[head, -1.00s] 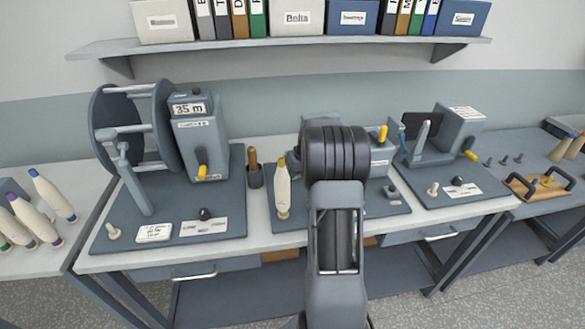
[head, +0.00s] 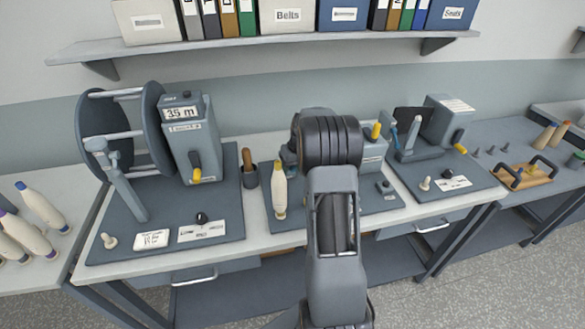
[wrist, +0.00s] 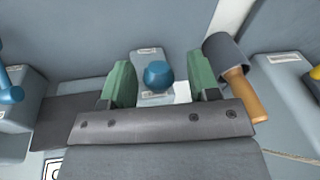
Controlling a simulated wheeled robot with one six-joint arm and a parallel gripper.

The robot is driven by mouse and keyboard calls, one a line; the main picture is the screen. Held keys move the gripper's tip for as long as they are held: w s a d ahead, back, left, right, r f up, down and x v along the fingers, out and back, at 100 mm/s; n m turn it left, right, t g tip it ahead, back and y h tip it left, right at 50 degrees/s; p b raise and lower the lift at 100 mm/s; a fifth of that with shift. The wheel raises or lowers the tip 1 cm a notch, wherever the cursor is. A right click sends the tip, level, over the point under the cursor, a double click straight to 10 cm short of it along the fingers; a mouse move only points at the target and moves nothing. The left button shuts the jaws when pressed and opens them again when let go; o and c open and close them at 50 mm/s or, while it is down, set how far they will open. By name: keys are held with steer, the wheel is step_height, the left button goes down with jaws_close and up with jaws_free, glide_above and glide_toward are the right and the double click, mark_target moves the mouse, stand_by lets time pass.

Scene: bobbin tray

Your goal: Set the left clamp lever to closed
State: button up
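In the wrist view a blue knob (wrist: 158,75) stands on a small grey block (wrist: 150,98) with a label too small to read. It looks like a clamp lever's knob seen end-on, so its setting cannot be told. My gripper (wrist: 160,68) is open, with one green finger on each side of the knob and a gap on both sides. A second blue-knobbed lever (wrist: 10,95) is at the left edge of the wrist view. In the head view my own arm hides most of the gripper and the middle station around it.
A cream bobbin (head: 280,192) stands upright nearby. The reel machine (head: 200,140) is at left, another station (head: 440,125) at right.

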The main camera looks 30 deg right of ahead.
steer(key=b+v, duration=0.2)
steer(key=v, duration=1.1)
steer(key=shift+r, duration=0.4)
steer(key=shift+s+d, duration=0.1)
steer(key=shift+s, duration=0.05)
steer(key=s+a+r+t+h, duration=0.15)
steer(key=s+a, duration=0.25)
steer(key=a, duration=0.4)
steer(key=s+a+r, duration=0.2)
steer(key=s+a, duration=0.2)
steer(key=a, duration=0.5)
steer(key=s+a+f+n+t, duration=0.1)
steer(key=s+a+f, duration=0.4)
steer(key=s+a, duration=0.3)
steer(key=s, duration=0.4)
steer(key=shift+n, duration=0.4)
